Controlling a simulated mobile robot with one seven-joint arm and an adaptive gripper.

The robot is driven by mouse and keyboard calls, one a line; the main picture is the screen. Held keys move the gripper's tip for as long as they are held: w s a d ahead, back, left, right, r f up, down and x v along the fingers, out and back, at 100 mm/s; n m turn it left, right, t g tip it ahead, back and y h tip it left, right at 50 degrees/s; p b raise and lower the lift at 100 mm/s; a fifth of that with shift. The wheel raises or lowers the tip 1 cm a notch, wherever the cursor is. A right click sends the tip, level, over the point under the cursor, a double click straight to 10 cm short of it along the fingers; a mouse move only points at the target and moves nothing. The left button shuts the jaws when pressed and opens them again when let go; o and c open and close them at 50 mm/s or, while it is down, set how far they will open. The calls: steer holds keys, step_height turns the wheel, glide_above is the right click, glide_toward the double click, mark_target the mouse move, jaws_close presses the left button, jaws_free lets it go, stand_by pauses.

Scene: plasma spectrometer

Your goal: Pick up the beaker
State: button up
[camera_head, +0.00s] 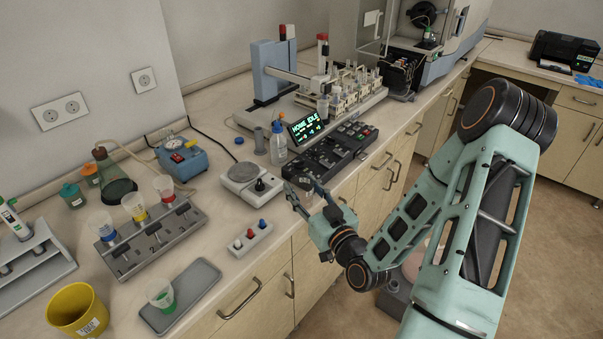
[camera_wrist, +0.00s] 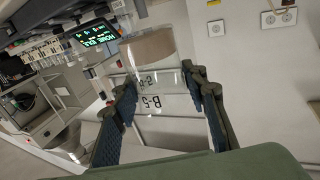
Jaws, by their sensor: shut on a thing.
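My gripper (camera_head: 304,192) is in front of the bench edge, beside the hotplate-like device with a round plate. In the wrist view its two blue-padded fingers (camera_wrist: 160,92) are shut on a clear beaker (camera_wrist: 155,72), one on each side. The beaker has dark markings that look like "B-5" and a brownish band near its far end. It appears tilted in the wrist view. In the head view the beaker is hard to make out between the fingers.
A round-plate device (camera_head: 246,179), a squeeze bottle (camera_head: 278,146) and a black keypad panel (camera_head: 335,150) stand near my gripper. A rack with coloured cups (camera_head: 150,242), a grey tray (camera_head: 180,298) and a yellow bucket (camera_head: 76,309) are to the left.

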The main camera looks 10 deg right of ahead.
mark_target(308, 190)
steer(key=shift+s+r+p, duration=0.15)
steer(key=shift+r+p, duration=0.1)
steer(key=shift+p, duration=0.15)
steer(key=s, duration=0.1)
steer(key=s+r, duration=0.1)
steer(key=shift+s+d+r, duration=0.1)
steer(key=shift+s+d, duration=0.25)
steer(key=shift+p+v, duration=0.85)
steer(key=shift+p, duration=0.65)
steer(key=shift+w+r, duration=0.1)
